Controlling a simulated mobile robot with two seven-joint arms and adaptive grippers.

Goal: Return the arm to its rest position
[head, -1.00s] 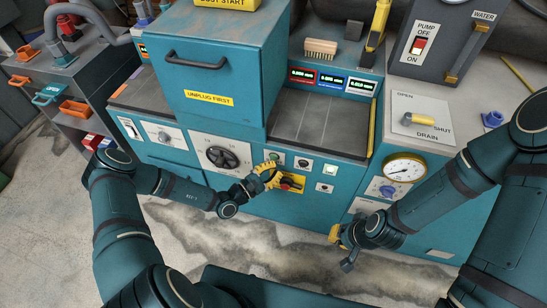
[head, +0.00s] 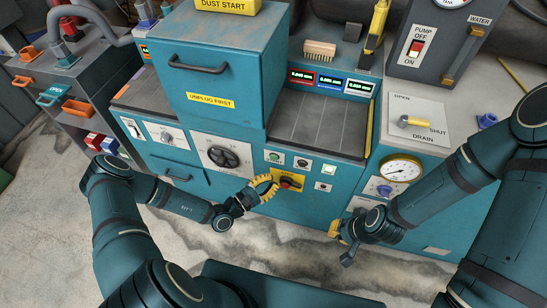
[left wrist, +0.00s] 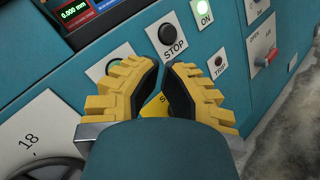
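My left gripper (head: 264,186) has yellow fingers and is in front of the blue machine's (head: 225,125) lower front panel, beside the red knob (head: 286,183) on its yellow plate (head: 294,179). In the left wrist view, its fingers (left wrist: 163,68) stand partly apart with a narrow gap at the tips and nothing held. A bit of the yellow plate (left wrist: 155,106) shows between them, and the STOP button (left wrist: 167,34) is just beyond the tips. My right gripper (head: 339,232) hangs low before the machine, right of centre; its finger opening is hidden.
The dial (head: 223,156) and small buttons (head: 302,162) are on the panel near my left gripper. A pressure gauge (head: 400,169) is above my right gripper. A wire brush (head: 320,49) lies on top. Stained floor (head: 268,239) is open below.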

